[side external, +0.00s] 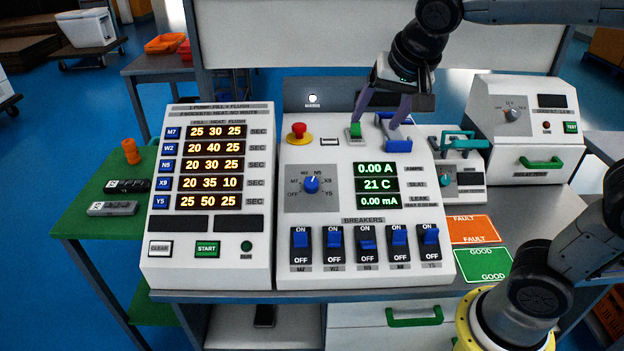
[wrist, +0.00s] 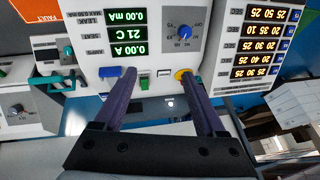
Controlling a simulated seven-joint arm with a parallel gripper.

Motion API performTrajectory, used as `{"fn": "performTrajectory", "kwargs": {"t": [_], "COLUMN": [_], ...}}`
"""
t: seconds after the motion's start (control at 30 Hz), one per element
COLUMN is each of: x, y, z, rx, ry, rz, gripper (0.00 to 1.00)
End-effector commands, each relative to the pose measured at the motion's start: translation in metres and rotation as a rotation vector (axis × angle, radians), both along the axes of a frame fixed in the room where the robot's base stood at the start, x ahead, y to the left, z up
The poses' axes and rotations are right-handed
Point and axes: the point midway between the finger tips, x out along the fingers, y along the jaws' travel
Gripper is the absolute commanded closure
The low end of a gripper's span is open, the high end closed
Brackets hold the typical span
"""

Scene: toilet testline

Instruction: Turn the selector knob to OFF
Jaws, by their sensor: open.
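The selector knob (side external: 311,184) is blue and sits on a grey square plate on the middle console. Labels from OFF at its lower left round to Y5 at its lower right surround it. Its pointer seems to point up, near N5. It also shows upside down in the wrist view (wrist: 184,32), beyond the fingertips. My gripper (side external: 375,122) is open and empty, above the back of the console near a green rocker switch (side external: 355,131). It is behind and to the right of the knob, apart from it. Its purple fingers also show in the wrist view (wrist: 158,75).
A red emergency button (side external: 298,131) stands behind the knob. A blue-handled part (side external: 396,128) is beside my right finger. Breakers (side external: 366,240) line the console's front. The timer panel (side external: 208,260) stands left. The space above the knob is clear.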

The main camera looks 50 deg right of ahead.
Motion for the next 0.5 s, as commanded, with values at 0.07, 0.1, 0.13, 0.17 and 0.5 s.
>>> {"fn": "performTrajectory", "kwargs": {"t": [0.07,0.1,0.13,0.17,0.5], "x": [0.033,0.047,0.056,0.065,0.097], "y": [0.010,0.016,0.019,0.024,0.054], "z": [-0.010,-0.015,-0.019,-0.025,-0.076], "rx": [-0.007,-0.013,-0.018,-0.025,-0.072], "ry": [0.024,0.035,0.043,0.054,0.161], "rz": [-0.029,-0.038,-0.041,-0.038,0.028], "gripper": [0.27,0.27,0.27,0.27,0.27]}}
